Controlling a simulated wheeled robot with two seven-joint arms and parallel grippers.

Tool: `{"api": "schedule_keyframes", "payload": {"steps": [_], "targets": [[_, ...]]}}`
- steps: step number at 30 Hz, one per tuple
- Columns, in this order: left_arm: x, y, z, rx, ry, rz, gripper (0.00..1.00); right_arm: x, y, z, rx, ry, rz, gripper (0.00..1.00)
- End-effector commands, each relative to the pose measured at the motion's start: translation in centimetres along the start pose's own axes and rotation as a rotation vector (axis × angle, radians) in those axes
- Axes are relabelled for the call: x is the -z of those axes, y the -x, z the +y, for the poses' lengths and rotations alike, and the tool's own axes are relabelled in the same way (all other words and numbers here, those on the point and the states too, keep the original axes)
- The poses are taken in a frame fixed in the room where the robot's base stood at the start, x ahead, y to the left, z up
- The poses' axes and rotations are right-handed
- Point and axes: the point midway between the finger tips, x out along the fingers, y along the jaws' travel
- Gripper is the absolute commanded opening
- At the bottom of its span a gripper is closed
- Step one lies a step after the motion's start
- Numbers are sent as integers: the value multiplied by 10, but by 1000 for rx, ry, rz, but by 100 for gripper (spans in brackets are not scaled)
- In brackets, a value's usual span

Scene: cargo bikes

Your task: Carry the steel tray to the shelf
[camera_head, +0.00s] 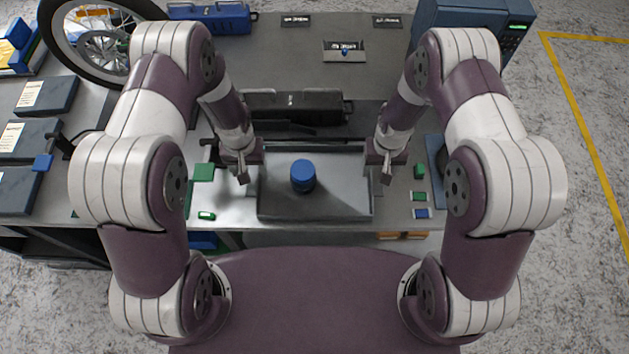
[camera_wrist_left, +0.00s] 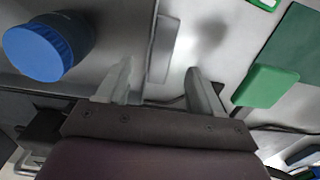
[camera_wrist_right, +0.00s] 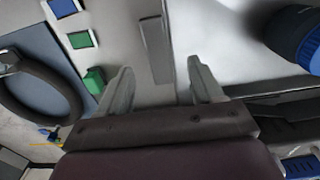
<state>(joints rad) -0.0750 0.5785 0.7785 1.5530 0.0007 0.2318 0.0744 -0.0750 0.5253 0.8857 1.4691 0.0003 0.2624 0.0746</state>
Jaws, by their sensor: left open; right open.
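The steel tray (camera_head: 340,205) lies on the workbench in front of me, with a blue round container (camera_head: 303,176) standing in it, left of its middle. My left gripper (camera_head: 243,176) is open above the tray's left end. In the left wrist view, a flat tray handle (camera_wrist_left: 163,50) shows between and beyond the open fingers (camera_wrist_left: 158,82). My right gripper (camera_head: 386,174) is open above the tray's right end. In the right wrist view, the other handle (camera_wrist_right: 156,48) lies between and beyond its fingers (camera_wrist_right: 160,85). Neither gripper visibly touches the tray. I cannot make out the shelf for certain.
A black case (camera_head: 292,105) stands just behind the tray. Small green and blue pieces lie on both sides, among them a green block (camera_head: 419,171). A bicycle wheel (camera_head: 100,45) is at the back left, a blue-grey machine (camera_head: 470,28) at the back right.

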Motion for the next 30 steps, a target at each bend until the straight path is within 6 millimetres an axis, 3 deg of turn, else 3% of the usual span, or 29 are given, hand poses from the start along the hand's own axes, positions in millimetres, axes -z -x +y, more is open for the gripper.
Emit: {"api": "schedule_keyframes", "payload": {"steps": [6,10,23,29,30], "targets": [[-1,-40,0,0,0,-1,66,-1,-40,0,0,0,-1,66],[0,-55,0,0,0,1,66,0,-55,0,0,0,-1,66],[0,-64,0,0,0,2,66,0,-64,0,0,0,1,66],[0,-64,0,0,0,2,1,0,-64,0,0,0,1,1],[0,-64,0,0,0,2,0,0,-64,0,0,0,1,0]]}}
